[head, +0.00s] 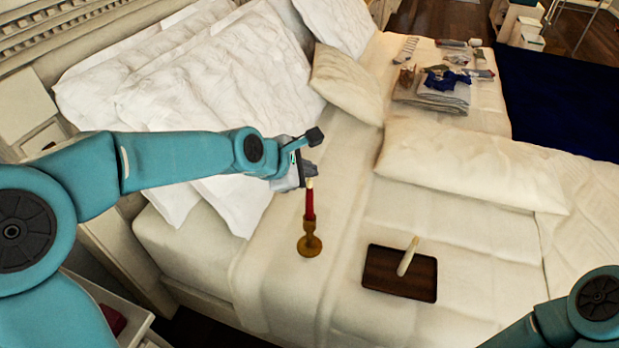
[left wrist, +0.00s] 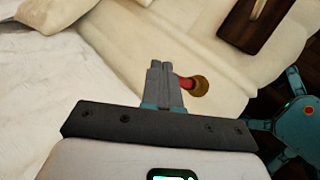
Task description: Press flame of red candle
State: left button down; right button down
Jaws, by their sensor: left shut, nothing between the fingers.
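A red candle (head: 309,204) stands upright in a brass-coloured holder (head: 309,243) on the bed, with a pale tip at its top. My left gripper (head: 312,172) is shut and empty, with its fingers right at the candle's top in the head view. In the left wrist view the shut fingers (left wrist: 164,68) cover part of the candle; a red piece of the candle (left wrist: 186,82) and the round holder (left wrist: 201,86) show just right of them. I cannot tell whether the fingers touch the flame. My right gripper is not in view; only part of my right arm shows.
A dark tray (head: 385,285) with a white candle (head: 408,257) on it lies right of the red candle. White pillows (head: 215,85) lie behind my left arm. Folded clothes (head: 440,95) lie at the far side. The sheet around the holder is clear.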

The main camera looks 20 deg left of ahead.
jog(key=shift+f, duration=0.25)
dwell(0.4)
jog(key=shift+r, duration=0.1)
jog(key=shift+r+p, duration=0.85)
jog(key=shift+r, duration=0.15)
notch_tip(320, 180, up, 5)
jog(key=p, duration=0.5)
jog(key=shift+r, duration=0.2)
